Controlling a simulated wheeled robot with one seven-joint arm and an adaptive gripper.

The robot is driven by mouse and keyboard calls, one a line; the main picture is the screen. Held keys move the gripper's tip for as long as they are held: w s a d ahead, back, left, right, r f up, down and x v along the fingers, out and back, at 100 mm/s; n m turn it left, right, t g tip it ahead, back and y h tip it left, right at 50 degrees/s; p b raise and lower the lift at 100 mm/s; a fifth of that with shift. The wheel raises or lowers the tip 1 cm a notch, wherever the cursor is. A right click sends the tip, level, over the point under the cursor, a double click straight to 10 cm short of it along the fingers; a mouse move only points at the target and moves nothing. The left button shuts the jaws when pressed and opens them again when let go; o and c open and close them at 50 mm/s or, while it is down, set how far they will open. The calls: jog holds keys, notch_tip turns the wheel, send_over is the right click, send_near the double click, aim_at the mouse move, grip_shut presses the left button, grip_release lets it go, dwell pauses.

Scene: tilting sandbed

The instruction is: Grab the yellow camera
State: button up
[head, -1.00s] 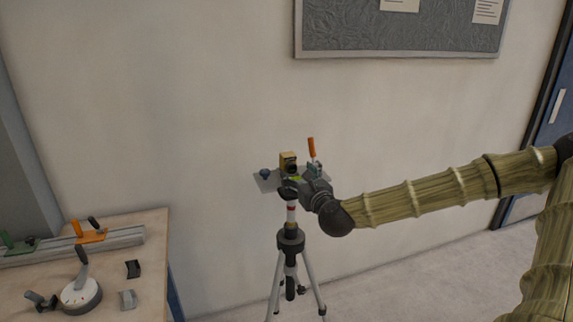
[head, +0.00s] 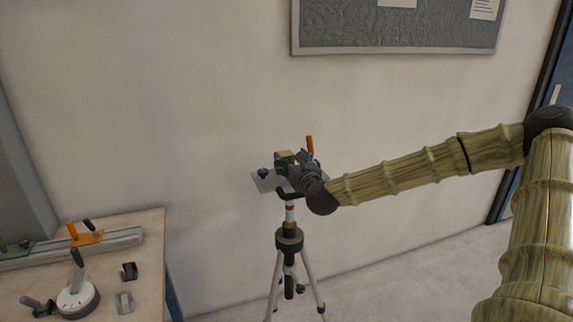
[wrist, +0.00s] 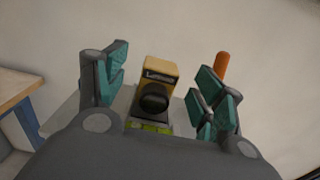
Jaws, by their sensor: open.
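The yellow camera (wrist: 160,72) stands upright on a grey plate (wrist: 122,100) on top of a tripod (head: 290,240). Its black lens faces the wrist camera, and a yellow-green piece shows beneath it. My gripper (wrist: 160,85) is open, with one teal-padded finger on each side of the camera. A gap shows between the camera and each finger. In the head view my gripper (head: 296,164) hides most of the camera, and only its yellow top (head: 284,154) shows.
An orange handle (head: 310,145) stands on the plate close to my right finger. A workbench (head: 140,240) with a white dial (head: 78,298) and clamps stands at the left. A wall is behind the tripod.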

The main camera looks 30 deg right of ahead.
aim_at(289, 157)
jog(key=shift+f+p+x, duration=0.15)
jog(key=shift+p+x, duration=0.4)
jog(key=shift+x, duration=0.75)
jog(key=shift+f+p+x, duration=0.15)
jog(key=shift+p+x, duration=0.35)
jog(key=shift+x, duration=0.8)
jog(key=shift+d, duration=0.15)
jog(key=shift+c, duration=0.2)
jog(key=c, duration=1.4)
